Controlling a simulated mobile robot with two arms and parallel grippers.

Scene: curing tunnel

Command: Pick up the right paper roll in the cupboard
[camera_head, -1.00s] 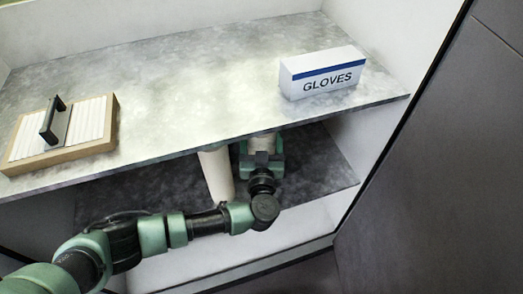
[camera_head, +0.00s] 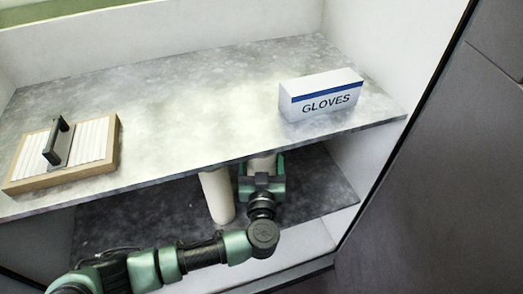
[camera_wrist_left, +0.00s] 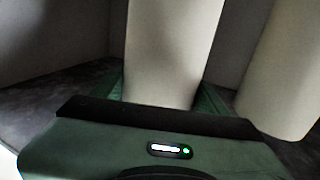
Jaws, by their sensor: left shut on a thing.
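Two pale paper rolls stand upright in the lower compartment of the cupboard. The right paper roll (camera_head: 262,166) shows just under the upper shelf's front edge, its top hidden by that shelf. My left gripper (camera_head: 262,184) is shut on it from the front. In the left wrist view, the right paper roll (camera_wrist_left: 172,50) rises between the jaws of my left gripper (camera_wrist_left: 160,101). The left paper roll (camera_head: 217,197) stands close beside the gripper, leaning in the picture. It also shows at the right of the left wrist view (camera_wrist_left: 288,70). My right gripper is out of view.
The upper shelf (camera_head: 190,110) overhangs the rolls closely. On it are a white GLOVES box (camera_head: 321,96) at right and a wooden tray with a black handle (camera_head: 63,153) at left. The dark lower shelf (camera_head: 310,190) has free room right of the gripper.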

